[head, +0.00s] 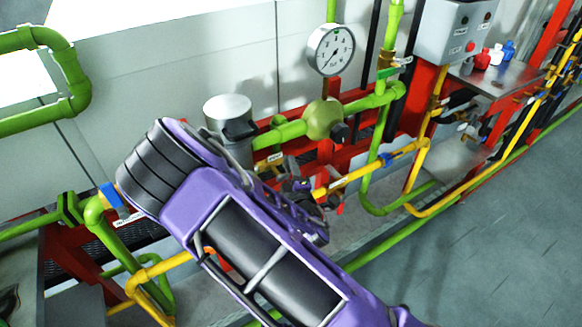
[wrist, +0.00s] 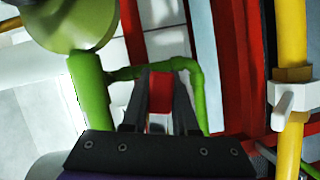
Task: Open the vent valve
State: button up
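My gripper (head: 318,198) is low in front of the pipework in the head view, among small valves below a round green body (head: 322,118). A red part (head: 326,152), possibly a valve handle, stands just above it. In the wrist view, my two dark fingers (wrist: 160,100) are apart, with a red piece (wrist: 160,92) showing between them. I cannot tell whether they touch it or whether it lies behind them. I cannot tell for sure which valve is the vent valve; the tags are too small to read. My purple arm hides part of the pipework.
A pressure gauge (head: 331,50) stands above the green body. A yellow pipe (head: 365,172) runs close to the right of my gripper. A blue valve handle (head: 110,195) is at left. A grey control box (head: 455,30) is at upper right. The floor (head: 480,240) at right is clear.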

grip_shut()
jog(key=r+n+t+b, duration=0.1)
jog(key=n+b, duration=0.2)
jog(key=shift+r, duration=0.2)
jog(key=o, duration=0.6)
grip_release()
jog(key=shift+d, duration=0.1)
